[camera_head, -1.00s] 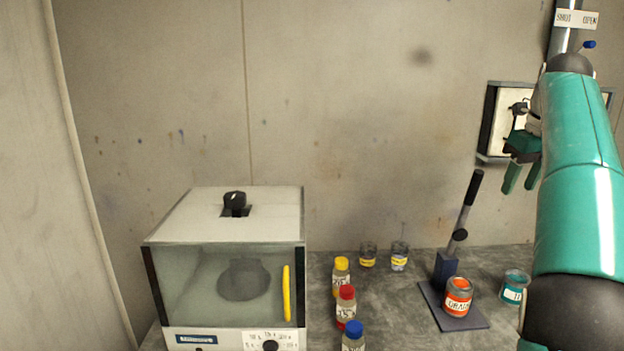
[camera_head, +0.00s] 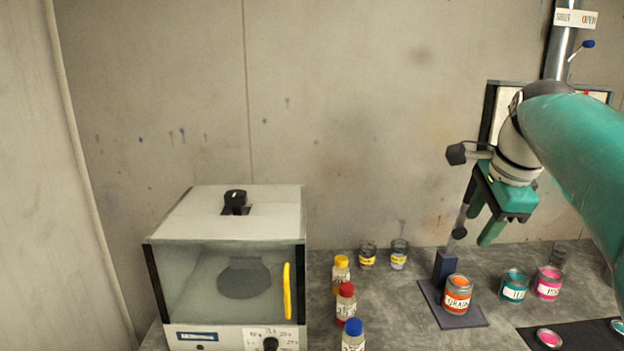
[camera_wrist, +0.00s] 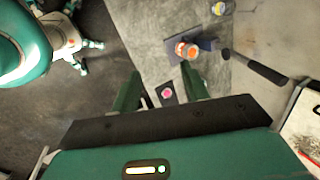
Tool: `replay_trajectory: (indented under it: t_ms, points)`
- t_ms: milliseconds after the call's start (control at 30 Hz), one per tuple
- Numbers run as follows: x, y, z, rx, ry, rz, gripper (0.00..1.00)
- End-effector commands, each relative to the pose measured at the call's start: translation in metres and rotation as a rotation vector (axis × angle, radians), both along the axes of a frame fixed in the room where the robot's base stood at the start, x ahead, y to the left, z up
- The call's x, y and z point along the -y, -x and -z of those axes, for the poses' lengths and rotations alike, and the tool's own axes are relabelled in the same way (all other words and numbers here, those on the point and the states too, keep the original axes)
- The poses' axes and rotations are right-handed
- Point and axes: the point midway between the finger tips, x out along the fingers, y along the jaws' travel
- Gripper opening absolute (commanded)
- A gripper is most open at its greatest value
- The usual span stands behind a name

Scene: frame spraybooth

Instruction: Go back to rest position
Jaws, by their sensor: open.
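My gripper (camera_head: 480,220) is in the air at the right of the head view, in front of the back wall and above the bench. Its two green fingers point down, apart and empty. In the head view it partly covers the lever of the press stand (camera_head: 446,268). An orange paint can (camera_head: 457,294) stands on the press base. In the wrist view the two fingers (camera_wrist: 160,88) are spread, with the bench beyond them; the orange can (camera_wrist: 187,50) and the black lever handle (camera_wrist: 258,68) lie past the right finger, apart from it.
A glass-fronted oven (camera_head: 225,270) stands at left. Bottles with yellow, red (camera_head: 346,304) and blue caps stand in the middle. Two small jars (camera_head: 399,254) are behind. Teal (camera_head: 514,287) and pink (camera_head: 548,283) cans and a dark mat (camera_head: 580,338) are at right. The wall above the oven is clear.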

Motion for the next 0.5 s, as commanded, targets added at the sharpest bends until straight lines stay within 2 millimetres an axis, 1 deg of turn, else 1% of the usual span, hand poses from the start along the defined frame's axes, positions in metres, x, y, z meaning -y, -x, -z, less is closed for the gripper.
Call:
replay_trajectory:
  t_ms: [33, 167, 200, 267, 367, 400, 500]
  points:
    - [-0.016, 0.016, 0.009, 0.014, 0.042, -0.113, 0.45]
    - [-0.048, 0.052, 0.04, 0.048, 0.171, -0.416, 0.45]
    - [-0.058, 0.064, 0.051, 0.058, 0.215, -0.509, 0.45]
    - [-0.071, 0.081, 0.068, 0.071, 0.28, -0.65, 0.45]
    - [-0.092, 0.111, 0.101, 0.092, 0.396, -0.885, 0.45]
    - [-0.099, 0.123, 0.115, 0.099, 0.443, -0.978, 0.45]
    - [-0.113, 0.15, 0.149, 0.113, 0.557, -1.192, 0.45]
